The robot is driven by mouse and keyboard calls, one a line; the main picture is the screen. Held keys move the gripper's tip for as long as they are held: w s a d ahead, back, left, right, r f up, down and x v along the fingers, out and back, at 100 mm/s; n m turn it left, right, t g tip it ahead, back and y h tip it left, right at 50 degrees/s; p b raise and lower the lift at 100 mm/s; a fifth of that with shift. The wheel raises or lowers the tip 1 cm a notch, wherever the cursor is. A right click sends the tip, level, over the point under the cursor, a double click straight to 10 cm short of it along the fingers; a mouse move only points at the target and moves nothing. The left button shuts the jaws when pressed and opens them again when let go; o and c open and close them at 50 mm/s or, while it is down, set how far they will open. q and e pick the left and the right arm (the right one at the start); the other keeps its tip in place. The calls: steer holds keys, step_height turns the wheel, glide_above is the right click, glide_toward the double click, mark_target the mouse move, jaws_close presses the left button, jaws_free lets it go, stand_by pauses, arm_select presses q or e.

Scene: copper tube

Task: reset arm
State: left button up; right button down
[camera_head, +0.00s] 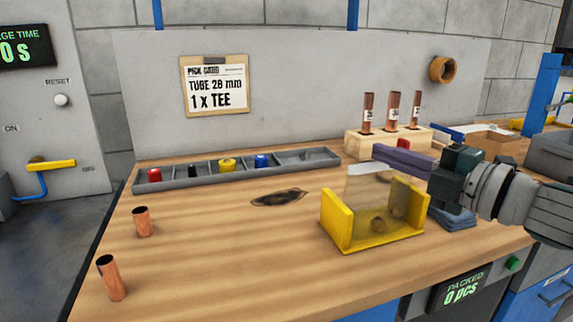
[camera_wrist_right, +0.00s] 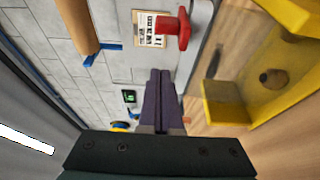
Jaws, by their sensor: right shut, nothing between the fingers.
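My right gripper (camera_head: 384,153) reaches in from the right, above and behind the yellow holder. Its two dark purple fingers (camera_wrist_right: 160,95) lie together in the right wrist view, shut with nothing between them. The yellow holder (camera_head: 337,215) has a clear panel and a round brown piece inside; its yellow wall also shows in the wrist view (camera_wrist_right: 228,103). Three labelled copper tubes (camera_head: 392,110) stand in a wooden block (camera_head: 357,145) behind the gripper. Two more copper tubes (camera_head: 142,222) (camera_head: 110,278) stand on the table at left. My left gripper is not in view.
A grey divided tray (camera_head: 200,178) with small coloured items lies along the back. A card (camera_head: 215,86) reads "TUBE 28 mm, 1 x TEE". A dark stain (camera_head: 279,197) marks the wooden table. Folded blue cloth (camera_head: 455,219) lies below the right gripper. The middle front is clear.

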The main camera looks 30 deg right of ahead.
steer(key=s+d, duration=0.2)
steer(key=s, duration=0.7)
steer(key=s+a+m+g+h+p, duration=0.1)
steer(key=s+a+m+g+p, duration=0.55)
steer(key=a+m, duration=0.3)
steer(key=s+a+m+g+h+p, duration=0.1)
steer(key=s+a+m+g+p, duration=0.4)
steer(key=s+a+m+g, duration=0.45)
arm_select(q)
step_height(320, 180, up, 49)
steer(key=p, duration=3.7)
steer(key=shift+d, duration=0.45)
arm_select(e)
step_height(320, 180, up, 37)
steer(key=w+a+n+t, duration=0.1)
steer(key=w, duration=0.1)
steer(key=shift+w+a+n+t, duration=0.2)
steer(key=shift+a+n+t, duration=0.1)
steer(key=shift+a+n, duration=0.1)
